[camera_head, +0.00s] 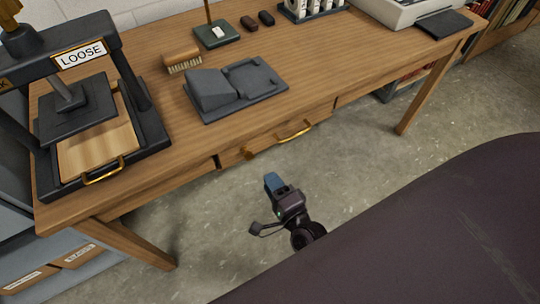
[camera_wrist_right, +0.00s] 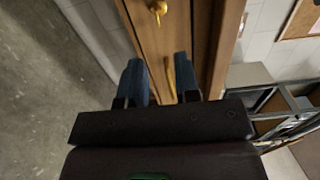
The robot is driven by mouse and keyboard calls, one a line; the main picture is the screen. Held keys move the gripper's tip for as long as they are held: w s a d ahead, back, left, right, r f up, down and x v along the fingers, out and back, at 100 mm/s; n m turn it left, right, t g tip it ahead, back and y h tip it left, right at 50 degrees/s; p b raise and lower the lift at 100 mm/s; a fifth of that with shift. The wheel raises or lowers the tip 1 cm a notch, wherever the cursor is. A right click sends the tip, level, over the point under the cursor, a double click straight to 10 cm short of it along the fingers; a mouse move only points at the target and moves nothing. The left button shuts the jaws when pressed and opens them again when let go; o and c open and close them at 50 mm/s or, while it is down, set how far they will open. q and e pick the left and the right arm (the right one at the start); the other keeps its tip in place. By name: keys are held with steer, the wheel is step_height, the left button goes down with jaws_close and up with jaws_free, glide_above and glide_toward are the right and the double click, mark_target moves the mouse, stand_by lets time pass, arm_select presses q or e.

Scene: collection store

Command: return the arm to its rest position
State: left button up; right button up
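My right gripper (camera_head: 273,182) hangs over the floor in front of the wooden desk (camera_head: 330,62), below the brass drawer handle (camera_head: 295,132) and apart from it. In the right wrist view its two blue fingers (camera_wrist_right: 160,72) stand apart with nothing between them, so it is open and empty. Beyond the fingers, that view shows the drawer front (camera_wrist_right: 157,42) with a brass knob (camera_wrist_right: 158,8) and a brass handle. My left gripper is in neither view.
A black press (camera_head: 155,160) labelled LOOSE stands at the desk's left end. A dark grey device (camera_head: 235,88), a brush (camera_head: 182,60) and a green-based stand (camera_head: 217,36) are on the desk. Bare floor (camera_head: 205,222) surrounds my right gripper. A desk leg (camera_head: 420,97) stands to the right.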

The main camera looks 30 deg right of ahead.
arm_select(q)
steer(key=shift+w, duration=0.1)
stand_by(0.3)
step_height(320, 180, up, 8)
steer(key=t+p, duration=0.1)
steer(key=p, duration=0.8)
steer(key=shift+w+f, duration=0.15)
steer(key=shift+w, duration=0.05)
arm_select(e)
steer(key=s+d+r+n+g, duration=0.3)
steer(key=s+d+r+n, duration=0.1)
steer(key=s+n, duration=0.4)
steer(key=s+d+r+n+g, duration=0.4)
steer(key=s+d+n, duration=0.1)
steer(key=s+n, duration=0.4)
steer(key=shift+n+h, duration=0.3)
steer(key=shift+n, duration=0.7)
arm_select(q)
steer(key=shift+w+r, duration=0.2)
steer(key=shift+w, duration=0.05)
arm_select(e)
steer(key=shift+r, duration=0.1)
